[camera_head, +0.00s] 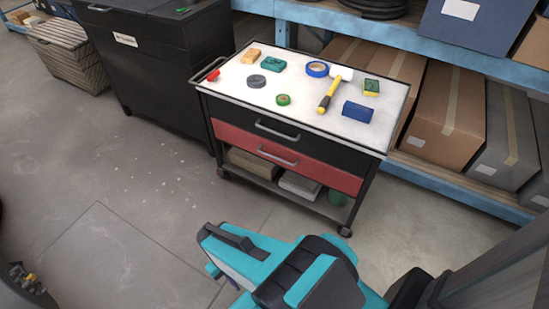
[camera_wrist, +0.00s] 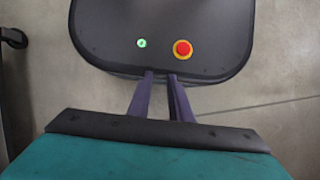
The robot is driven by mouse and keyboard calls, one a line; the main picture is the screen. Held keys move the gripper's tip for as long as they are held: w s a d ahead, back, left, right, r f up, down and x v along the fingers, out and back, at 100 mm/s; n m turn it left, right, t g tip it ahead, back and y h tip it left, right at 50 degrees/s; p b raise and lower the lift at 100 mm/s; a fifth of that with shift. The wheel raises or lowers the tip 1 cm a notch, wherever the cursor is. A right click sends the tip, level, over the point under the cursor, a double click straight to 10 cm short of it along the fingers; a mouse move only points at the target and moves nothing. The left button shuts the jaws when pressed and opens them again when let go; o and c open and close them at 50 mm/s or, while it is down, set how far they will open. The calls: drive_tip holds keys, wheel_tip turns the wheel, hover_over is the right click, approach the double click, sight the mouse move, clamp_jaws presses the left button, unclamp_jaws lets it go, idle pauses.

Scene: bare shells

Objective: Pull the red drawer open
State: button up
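The red drawer (camera_head: 325,176) is the lower drawer of a black tool cart (camera_head: 386,152) in the middle of the head view. It looks shut, its front in line with the black drawer (camera_head: 330,150) above it. Its grey bar handle (camera_head: 278,157) is at mid-width and unobstructed. My gripper (camera_wrist: 161,74) shows in the wrist view with two dark fingers and a gap between them, empty. It points over my own base, away from the cart. In the head view my teal arm is at the bottom, well apart from the drawer; the fingers cannot be made out there.
The white cart top (camera_head: 300,103) holds a mallet (camera_head: 328,95), tape rolls and other small items. An open shelf with boxes lies under the drawers. A black cabinet (camera_head: 150,60) stands left and a blue rack (camera_head: 460,185) behind. The floor before the cart is clear.

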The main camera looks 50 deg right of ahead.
drive_tip(key=shift+w, duration=0.1)
drive_tip(key=w+d+t+h+b, duration=0.2)
drive_tip(key=w+d+t, duration=0.3)
drive_tip(key=w+d, duration=0.6)
drive_tip(key=w+d+t+h+b, duration=0.2)
drive_tip(key=w+d+t, duration=0.3)
drive_tip(key=w+d, duration=0.65)
drive_tip(key=w+d+r+n+t+h+b, duration=0.1)
drive_tip(key=d+r+n+t, duration=0.2)
drive_tip(key=d, duration=0.4)
drive_tip(key=w+d+r+t+h+b, duration=0.1)
drive_tip(key=w+d+r+t+b, duration=0.2)
drive_tip(key=d, duration=0.4)
drive_tip(key=s+d+r+n+t+y+b, duration=0.2)
drive_tip(key=s+d+r+n, duration=0.2)
drive_tip(key=s, duration=0.3)
drive_tip(key=s+d+r+n+t+y+b, duration=0.1)
drive_tip(key=s+d+r+n+t+y, duration=0.2)
drive_tip(key=s, duration=0.4)
drive_tip(key=shift+s+d+r+n+b, duration=0.3)
drive_tip(key=shift+d+r+n+b, duration=0.1)
drive_tip(key=shift+d, duration=0.4)
drive_tip(key=shift+w, duration=0.15)
